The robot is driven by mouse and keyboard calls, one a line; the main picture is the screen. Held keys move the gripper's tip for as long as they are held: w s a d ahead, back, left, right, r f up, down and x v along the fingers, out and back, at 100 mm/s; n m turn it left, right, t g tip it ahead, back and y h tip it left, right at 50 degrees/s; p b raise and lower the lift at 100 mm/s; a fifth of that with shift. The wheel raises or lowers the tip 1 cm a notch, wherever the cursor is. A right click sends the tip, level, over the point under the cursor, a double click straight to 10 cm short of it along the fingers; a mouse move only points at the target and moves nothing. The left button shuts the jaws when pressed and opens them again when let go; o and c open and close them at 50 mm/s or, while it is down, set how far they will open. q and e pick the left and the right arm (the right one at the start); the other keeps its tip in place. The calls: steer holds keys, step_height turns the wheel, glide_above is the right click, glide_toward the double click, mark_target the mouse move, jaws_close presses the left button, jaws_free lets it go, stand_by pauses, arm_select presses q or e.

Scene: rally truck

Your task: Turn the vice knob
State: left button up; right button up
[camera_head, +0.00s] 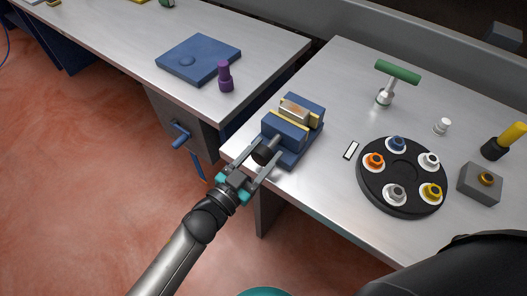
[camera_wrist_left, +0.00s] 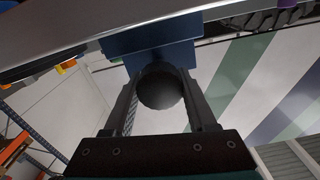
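The blue vice (camera_head: 287,131) stands at the near left corner of the right-hand table, with a metal block (camera_head: 294,109) between its yellow-lined jaws. Its dark round knob (camera_head: 263,155) sticks out past the table edge toward my left arm. My left gripper (camera_head: 255,158) is at the knob, fingers spread. In the left wrist view the knob (camera_wrist_left: 160,86) sits between the two fingers (camera_wrist_left: 161,103), with narrow gaps seeming to show at its sides. My right gripper is not in view.
A black round tray (camera_head: 373,193) with several coloured fittings is right of the vice. A green-handled tool (camera_head: 397,72) stands behind it. The left table holds a blue plate (camera_head: 199,58) and a purple piece (camera_head: 225,77). A blue-handled clamp (camera_head: 181,136) hangs below its edge.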

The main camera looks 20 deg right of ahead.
arm_select(q)
steer(key=c, duration=0.8)
steer(key=shift+m, duration=1.2)
steer(key=o, duration=1.4)
steer(key=shift+c, duration=0.2)
steer(key=shift+a, duration=0.1)
steer(key=p+v, duration=0.1)
steer(key=v, duration=1.4)
steer(key=shift+s, duration=0.1)
